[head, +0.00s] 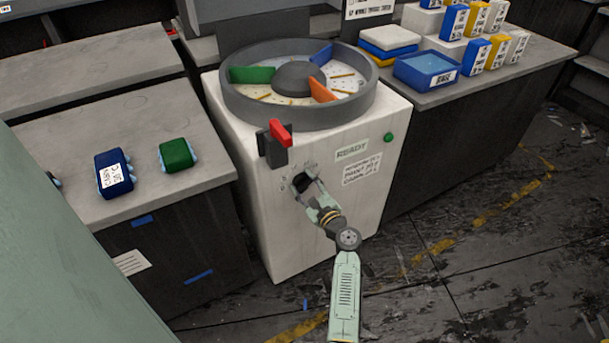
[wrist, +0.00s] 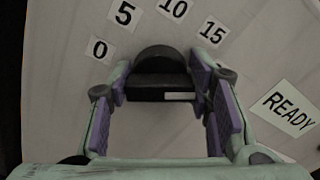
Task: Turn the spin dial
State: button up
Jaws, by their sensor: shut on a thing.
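The spin dial (wrist: 160,62) is a dark round knob with a raised bar across it. A short white mark shows on the right part of the bar. Labels 0, 5, 10 and 15 (wrist: 212,30) arc around the dial's top from left to right. My gripper (wrist: 161,88) is shut on the dial, with one purple-padded finger on each side of it. In the head view, my gripper (head: 308,190) reaches the front of the white machine (head: 270,220), and the dial (head: 300,183) shows dark between the fingers.
A red-handled lever (head: 280,133) sticks out above the dial. A READY label (head: 352,150) and green button (head: 389,137) are to its right. An open drum (head: 240,103) with coloured fins tops the machine.

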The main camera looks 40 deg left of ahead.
dwell(0.4)
jog(key=o, duration=1.2)
jog(key=shift+c, duration=0.2)
jog(key=v, duration=1.2)
